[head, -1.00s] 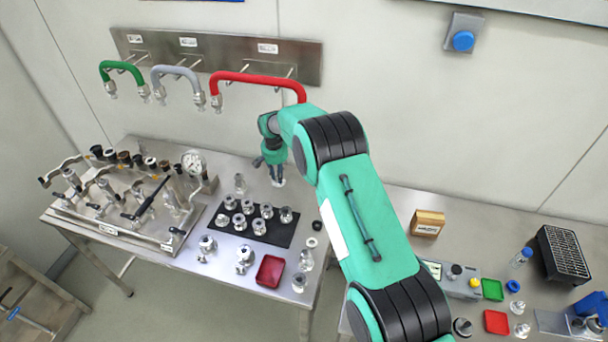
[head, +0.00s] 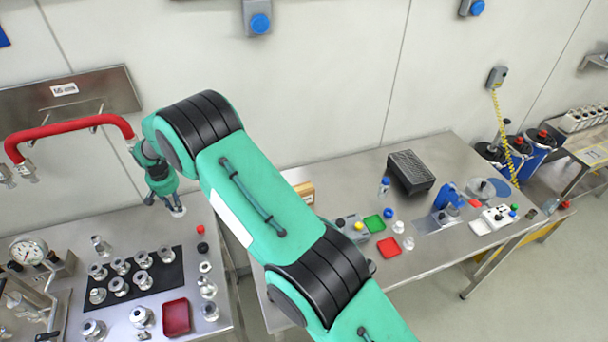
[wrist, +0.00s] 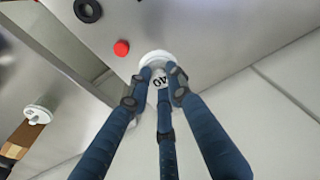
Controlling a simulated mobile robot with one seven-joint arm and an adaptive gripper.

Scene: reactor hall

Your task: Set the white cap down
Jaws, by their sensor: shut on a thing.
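The white cap (wrist: 157,58) is held at the fingertips of my gripper (wrist: 158,84) in the wrist view, with dark lettering partly showing between the fingers. In the head view the white cap (head: 178,211) shows small under my gripper (head: 166,199), over the back right part of the left steel table (head: 215,265). The three blue fingers are closed around it. I cannot tell whether the cap touches the table. A red cap (wrist: 121,48) lies close beside it on the table.
A black mat (head: 165,272) with several metal fittings and a red tray (head: 176,317) lie nearby. A dark ring (wrist: 88,10) is past the red cap. A gap separates this table from the right bench (head: 420,250).

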